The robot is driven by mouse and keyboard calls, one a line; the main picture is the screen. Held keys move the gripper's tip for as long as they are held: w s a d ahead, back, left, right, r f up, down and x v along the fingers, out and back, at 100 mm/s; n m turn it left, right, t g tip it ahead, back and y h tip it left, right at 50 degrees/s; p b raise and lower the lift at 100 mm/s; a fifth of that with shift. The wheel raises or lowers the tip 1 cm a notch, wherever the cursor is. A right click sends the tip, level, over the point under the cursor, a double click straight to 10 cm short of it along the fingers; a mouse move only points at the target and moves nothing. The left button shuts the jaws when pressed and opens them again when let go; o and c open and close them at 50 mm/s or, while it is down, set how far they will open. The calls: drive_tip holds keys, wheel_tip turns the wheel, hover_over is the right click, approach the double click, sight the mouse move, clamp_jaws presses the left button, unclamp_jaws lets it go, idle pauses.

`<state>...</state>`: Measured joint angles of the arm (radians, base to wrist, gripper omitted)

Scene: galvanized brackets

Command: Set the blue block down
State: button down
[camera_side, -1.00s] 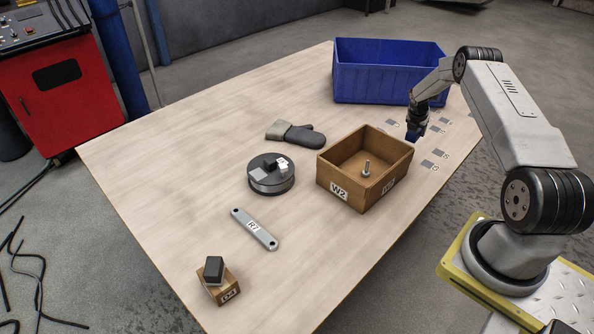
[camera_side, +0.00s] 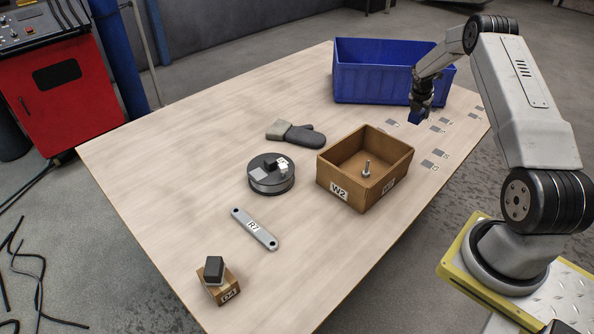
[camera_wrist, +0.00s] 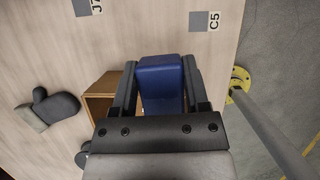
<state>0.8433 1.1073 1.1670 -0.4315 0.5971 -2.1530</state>
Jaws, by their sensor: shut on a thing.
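The blue block (camera_wrist: 161,82) sits between the two fingers of my gripper (camera_wrist: 160,95) in the wrist view. My gripper is shut on it. In the side view my gripper (camera_side: 419,108) is over the table's far right part, in front of the blue bin, and the blue block (camera_side: 415,117) shows small below the fingers. The block appears to be above the table; the exact gap is hard to tell. In the wrist view, a grey square marked C5 (camera_wrist: 209,21) lies on the table beyond the block, and another, partly cut off label (camera_wrist: 90,5) lies to its left.
A blue bin (camera_side: 372,84) stands behind my gripper. A wooden box marked W2 (camera_side: 345,192) holds a bolt (camera_side: 366,168). A glove (camera_side: 300,136), a round dark tin (camera_side: 270,183), a bar marked R7 (camera_side: 254,228) and a small block marked D4 (camera_side: 226,290) lie farther left. Several grey squares (camera_side: 440,154) mark the table's right side.

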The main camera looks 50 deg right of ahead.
drive_tip(key=s+a+f+m+g, duration=0.15)
drive_tip(key=a+m, duration=0.25)
drive_tip(key=a, duration=0.7)
drive_tip(key=s+a+f+m+g, duration=0.1)
drive_tip(key=s+a+m, duration=0.2)
drive_tip(key=a, duration=0.9)
drive_tip(key=s+a+r+m+g+y, duration=0.25)
drive_tip(key=s+a+m, duration=0.45)
drive_tip(key=s+a, duration=1.1)
drive_tip(key=shift+s+d+f, duration=0.1)
drive_tip(key=shift+d+f, duration=0.1)
drive_tip(key=shift+f, duration=1)
drive_tip(key=shift+s+d+f, duration=0.1)
drive_tip(key=shift+d+f, duration=0.05)
drive_tip(key=shift+f, duration=1.05)
drive_tip(key=w+d+f, duration=0.1)
drive_tip(key=w+f, duration=0.1)
drive_tip(key=w, duration=0.2)
drive_tip(key=w+d+f, duration=0.1)
drive_tip(key=w+f, duration=0.2)
drive_tip(key=w+d+f, duration=0.2)
drive_tip(key=w+f, duration=0.1)
drive_tip(key=w, duration=0.1)
drive_tip(key=shift+w, duration=0.3)
drive_tip(key=shift+w+d+f, duration=0.25)
drive_tip(key=shift+w+f, duration=0.3)
drive_tip(key=shift+f, duration=0.1)
